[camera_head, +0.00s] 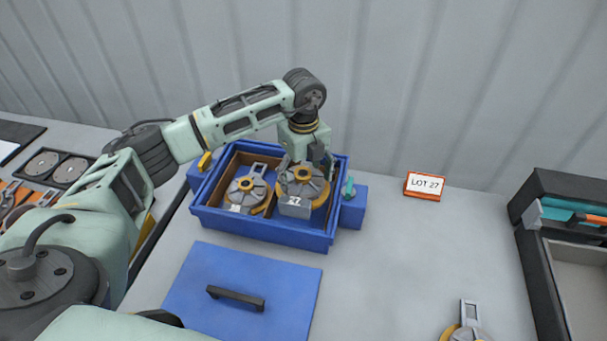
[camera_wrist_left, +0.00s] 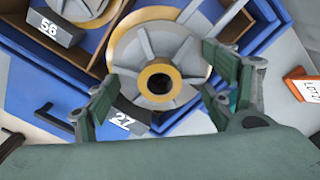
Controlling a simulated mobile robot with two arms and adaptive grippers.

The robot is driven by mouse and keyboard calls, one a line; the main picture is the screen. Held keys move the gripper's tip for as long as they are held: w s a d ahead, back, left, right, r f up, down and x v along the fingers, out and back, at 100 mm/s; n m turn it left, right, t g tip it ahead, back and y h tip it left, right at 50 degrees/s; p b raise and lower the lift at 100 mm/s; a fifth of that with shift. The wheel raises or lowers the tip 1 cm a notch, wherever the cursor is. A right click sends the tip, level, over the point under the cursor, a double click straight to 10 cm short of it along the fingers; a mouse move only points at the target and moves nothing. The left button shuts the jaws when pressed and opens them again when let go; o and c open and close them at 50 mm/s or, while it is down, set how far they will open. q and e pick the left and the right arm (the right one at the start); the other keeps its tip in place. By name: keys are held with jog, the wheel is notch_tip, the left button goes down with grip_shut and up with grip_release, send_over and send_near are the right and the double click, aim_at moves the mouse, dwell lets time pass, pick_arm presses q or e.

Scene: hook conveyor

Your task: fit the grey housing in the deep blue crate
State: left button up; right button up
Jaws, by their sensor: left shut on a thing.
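The deep blue crate (camera_head: 265,237) stands open on the table, with a brown divided insert inside. My left gripper (camera_head: 306,163) is above the crate's right compartment, shut on the grey housing marked 27 (camera_head: 296,207). This round housing (camera_wrist_left: 185,55) has an orange hub and rim and lies between the fingers of my left gripper (camera_wrist_left: 160,90) in the left wrist view. It is in or just over the right compartment; I cannot tell whether it rests on the bottom. Another grey housing (camera_head: 246,190), marked 56 in the wrist view (camera_wrist_left: 62,32), lies in the left compartment.
A blue lid (camera_head: 245,290) with a dark handle lies in front of the crate. A "LOT 27" sign (camera_head: 424,186) stands to the right. A similar part (camera_head: 467,330) lies at the bottom edge, near a black case (camera_head: 540,270). The table between is clear.

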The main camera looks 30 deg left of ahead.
aim_at(304, 185)
pick_arm(q)
jog(key=shift+f+b, duration=0.35)
jog(key=shift+f, duration=0.2)
dwell(0.4)
jog(key=shift+f+b, duration=1)
jog(key=shift+f, duration=0.4)
jog(key=shift+f+b, duration=1.7)
jog(key=shift+f, duration=0.75)
jog(key=o, duration=1.7)
jog(key=shift+c, duration=0.2)
